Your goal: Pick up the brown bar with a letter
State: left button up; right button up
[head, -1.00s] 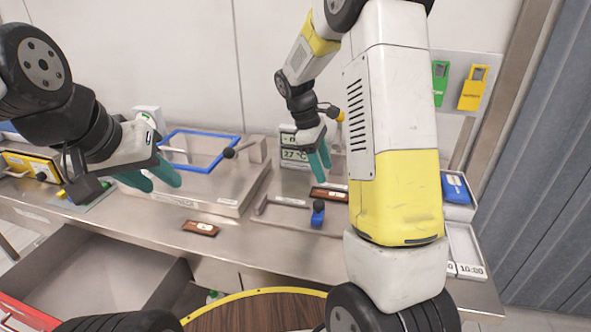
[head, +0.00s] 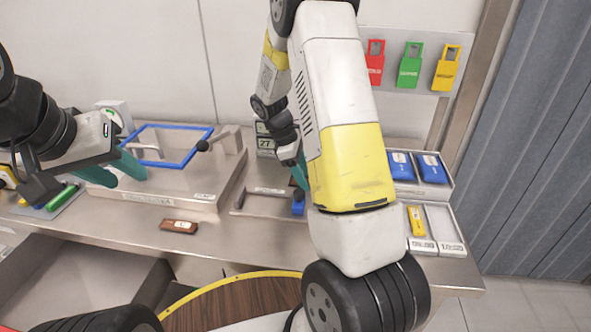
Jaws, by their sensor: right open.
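A brown bar with a pale label (head: 179,227) lies flat on the front part of the steel counter; its letter is too small to read. A second brown bar seen earlier near the blue knob is now mostly hidden behind my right arm and fingers. My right gripper (head: 298,172) has its teal fingers pointing down at that spot, partly covered by my arm; it is open, and I cannot see anything between the fingers. My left gripper (head: 114,171) is open and empty, its teal fingers apart above the counter's left part, left of and behind the first bar.
A blue frame (head: 133,153) sits on a raised steel box behind. A blue knob (head: 298,206) stands beside my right fingers. Trays with blue packs (head: 402,166) and a yellow item (head: 416,221) are at right. Red, green and yellow tags (head: 411,65) hang behind.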

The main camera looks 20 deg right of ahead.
grip_shut()
